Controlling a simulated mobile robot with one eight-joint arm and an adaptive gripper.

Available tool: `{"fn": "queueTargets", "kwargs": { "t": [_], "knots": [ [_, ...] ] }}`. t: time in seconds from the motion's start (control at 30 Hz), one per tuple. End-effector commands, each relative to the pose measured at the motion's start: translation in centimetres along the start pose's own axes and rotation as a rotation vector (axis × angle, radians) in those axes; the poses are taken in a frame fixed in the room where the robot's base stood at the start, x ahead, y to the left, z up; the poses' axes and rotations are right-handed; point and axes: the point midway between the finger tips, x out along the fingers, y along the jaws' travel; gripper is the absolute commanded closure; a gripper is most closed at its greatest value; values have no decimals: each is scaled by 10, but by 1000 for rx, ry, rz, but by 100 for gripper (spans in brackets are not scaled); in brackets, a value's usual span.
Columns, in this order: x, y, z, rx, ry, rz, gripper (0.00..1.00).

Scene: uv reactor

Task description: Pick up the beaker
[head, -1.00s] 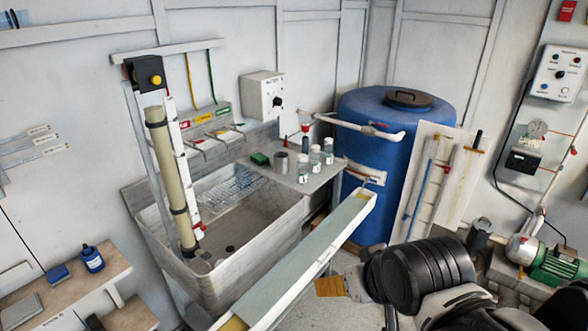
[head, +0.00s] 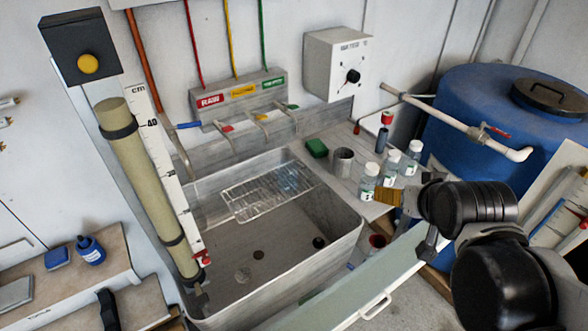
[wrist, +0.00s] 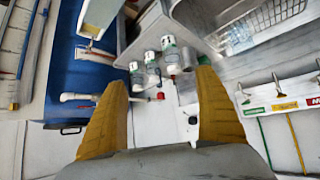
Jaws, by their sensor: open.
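A grey, cup-shaped vessel (head: 343,162), which looks like the beaker, stands upright on the steel shelf beside the sink, behind the white-capped bottles. My gripper (head: 386,197) shows in the head view at the front right of the shelf, near the bottles. In the wrist view my gripper (wrist: 161,74) has its two yellow fingers wide apart, with nothing held.
Several white-capped bottles, one of them here (head: 369,182), stand close to my gripper. A green block (head: 317,148) is left of the beaker. A red-capped bottle (head: 382,133) stands behind. The sink (head: 330,235) holds a wire rack (head: 245,204). A blue tank (head: 465,100) is at right.

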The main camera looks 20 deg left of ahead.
Motion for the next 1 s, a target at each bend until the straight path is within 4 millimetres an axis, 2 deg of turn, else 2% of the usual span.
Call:
{"fn": "queueTargets", "kwargs": {
  "t": [0.03, 0.13, 0.27, 0.4, 0.53, 0.6, 0.7, 0.87, 1.0],
  "knots": [
    [18, -15, -6, -18, 23, -19, 18],
    [54, -50, -20, -54, 82, -63, 18],
    [104, -107, -26, -102, 166, -131, 18],
    [148, -171, -18, -145, 251, -209, 18],
    [173, -217, -2, -172, 311, -269, 18],
    [181, -234, 5, -180, 333, -291, 18],
    [188, -247, 12, -187, 352, -310, 18],
    [199, -255, 12, -189, 358, -316, 18],
    [220, -262, 5, -188, 357, -315, 18]
  ]
}}
